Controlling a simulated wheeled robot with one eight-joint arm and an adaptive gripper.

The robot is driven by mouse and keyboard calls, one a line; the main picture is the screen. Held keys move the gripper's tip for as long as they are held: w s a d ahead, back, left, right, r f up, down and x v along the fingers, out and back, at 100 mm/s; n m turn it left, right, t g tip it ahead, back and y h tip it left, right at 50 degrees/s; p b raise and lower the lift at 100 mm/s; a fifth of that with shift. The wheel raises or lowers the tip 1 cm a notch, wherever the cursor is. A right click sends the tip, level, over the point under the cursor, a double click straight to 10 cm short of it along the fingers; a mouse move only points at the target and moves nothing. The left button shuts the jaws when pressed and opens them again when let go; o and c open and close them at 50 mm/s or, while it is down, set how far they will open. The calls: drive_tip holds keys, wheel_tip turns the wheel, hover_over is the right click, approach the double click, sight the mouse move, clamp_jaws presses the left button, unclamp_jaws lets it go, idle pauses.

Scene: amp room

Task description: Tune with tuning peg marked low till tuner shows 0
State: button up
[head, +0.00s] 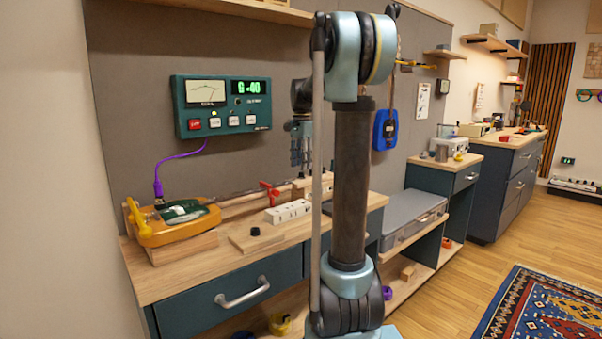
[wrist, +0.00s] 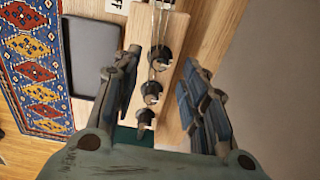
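The green tuner (head: 222,105) on the wall panel shows what reads as "G -40" in green. A purple cable runs from it to a yellow-orange instrument (head: 175,220) lying on the workbench; its neck extends right, toward my arm. In the wrist view, three dark tuning pegs (wrist: 152,92) stand in a row on a light wood headstock (wrist: 174,30) with strings. No "low" mark is legible. My gripper (wrist: 160,64) is open, with its fingers on either side of the pegs, apparently not gripping any. In the head view my gripper (head: 301,155) hangs above the bench, partly behind my arm.
The wooden bench (head: 205,262) holds a red clamp-like piece (head: 269,193), a white strip (head: 288,211) and a small black knob (head: 255,231). A grey case (head: 412,220) lies to the right. A patterned rug (head: 545,305) covers floor at far right.

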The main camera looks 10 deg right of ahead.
sight(301, 174)
drive_tip(key=shift+f, duration=1.85)
clamp_jaws()
